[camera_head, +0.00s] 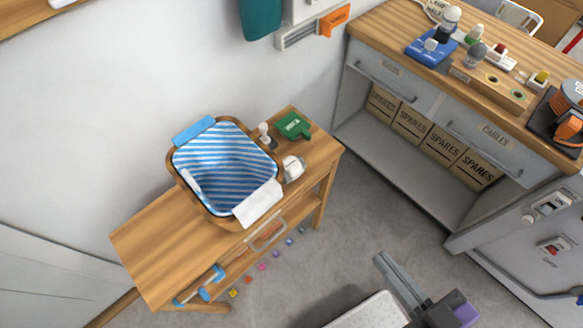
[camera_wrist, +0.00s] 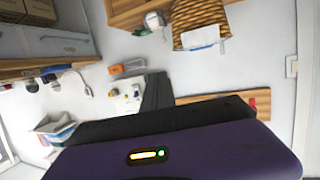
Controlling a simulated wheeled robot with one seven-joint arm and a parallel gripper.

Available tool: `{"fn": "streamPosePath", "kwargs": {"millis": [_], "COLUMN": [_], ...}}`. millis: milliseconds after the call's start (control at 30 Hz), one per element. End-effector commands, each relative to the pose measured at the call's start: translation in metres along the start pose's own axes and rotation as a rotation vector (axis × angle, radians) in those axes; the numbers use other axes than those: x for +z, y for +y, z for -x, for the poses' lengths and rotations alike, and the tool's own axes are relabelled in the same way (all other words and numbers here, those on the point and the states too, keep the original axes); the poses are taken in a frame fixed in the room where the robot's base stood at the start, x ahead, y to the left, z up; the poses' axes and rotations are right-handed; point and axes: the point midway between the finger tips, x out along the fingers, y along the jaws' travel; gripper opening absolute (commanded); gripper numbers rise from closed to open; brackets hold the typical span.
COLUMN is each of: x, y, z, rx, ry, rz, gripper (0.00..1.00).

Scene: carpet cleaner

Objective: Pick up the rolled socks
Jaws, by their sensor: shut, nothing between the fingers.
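A small white rounded bundle (camera_head: 293,168), which looks like the rolled socks, sits on the wooden side table just right of the basket. It also shows near the top of the wrist view (camera_wrist: 153,20), on the table edge beside the wicker basket. My gripper (camera_head: 384,260) is at the lower right of the head view, over the floor and well apart from the table and the bundle. Its dark fingers (camera_wrist: 157,90) are together and empty in the wrist view.
A basket (camera_head: 177,166) with a blue-striped lining and a white cloth over its rim stands on the wooden table (camera_head: 150,250). A green object (camera_head: 293,125) lies behind the bundle. A workbench (camera_head: 390,35) with tools is at the right. Grey floor lies between.

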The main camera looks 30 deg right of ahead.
Motion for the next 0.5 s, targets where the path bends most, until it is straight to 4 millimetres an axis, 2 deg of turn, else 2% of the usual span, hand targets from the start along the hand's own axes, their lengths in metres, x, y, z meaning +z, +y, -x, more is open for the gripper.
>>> {"fn": "streamPosePath", "kwargs": {"millis": [467, 500], "x": [0.0000, 0.0003], "y": [0.0000, 0.0000], "z": [0.0000, -0.0001], "rx": [0.000, 0.000], "ry": [0.000, 0.000], "rz": [0.000, 0.000], "gripper": [0.00, 0.08]}}
